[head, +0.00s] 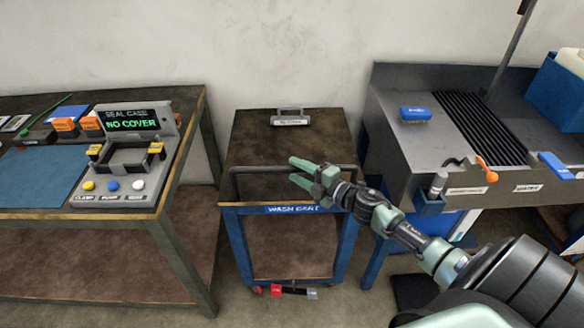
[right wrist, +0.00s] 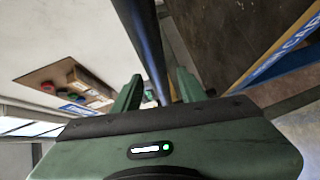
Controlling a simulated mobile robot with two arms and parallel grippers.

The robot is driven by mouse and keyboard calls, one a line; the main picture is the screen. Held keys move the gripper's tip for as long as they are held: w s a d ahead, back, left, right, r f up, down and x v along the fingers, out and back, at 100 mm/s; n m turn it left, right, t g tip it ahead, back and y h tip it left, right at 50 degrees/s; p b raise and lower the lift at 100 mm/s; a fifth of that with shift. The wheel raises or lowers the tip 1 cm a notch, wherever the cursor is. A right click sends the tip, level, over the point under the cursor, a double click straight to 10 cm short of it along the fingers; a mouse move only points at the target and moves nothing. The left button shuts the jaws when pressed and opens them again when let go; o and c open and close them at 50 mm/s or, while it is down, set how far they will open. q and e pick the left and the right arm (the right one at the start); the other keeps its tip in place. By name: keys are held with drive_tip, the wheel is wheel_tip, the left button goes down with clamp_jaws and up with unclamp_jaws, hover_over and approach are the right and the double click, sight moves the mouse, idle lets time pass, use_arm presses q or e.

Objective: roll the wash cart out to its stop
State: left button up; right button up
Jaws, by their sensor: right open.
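The wash cart (head: 262,145), a blue-framed cart with a dark brown top and a lower shelf, stands between the table and the sink bench. Its front label reads WASH CART. A dark handle bar (head: 250,170) runs along its near edge. My right gripper (head: 296,170) is open at the right half of this bar. In the right wrist view the bar (right wrist: 147,45) passes between the two open fingers (right wrist: 158,92); I cannot tell whether they touch it. A small labelled grey holder (head: 290,120) sits at the back of the cart top. My left gripper is out of view.
The table (head: 180,225) on the left carries a grey console (head: 125,155) reading NO COVER. The grey sink bench (head: 400,155) stands close on the right. A red and grey piece (head: 290,291) shows low at the cart's front. Floor in front is clear.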

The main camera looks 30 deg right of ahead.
drive_tip(key=shift+x, duration=0.95)
drive_tip(key=shift+c, duration=0.2)
clamp_jaws()
drive_tip(key=shift+f, duration=0.1)
idle(0.5)
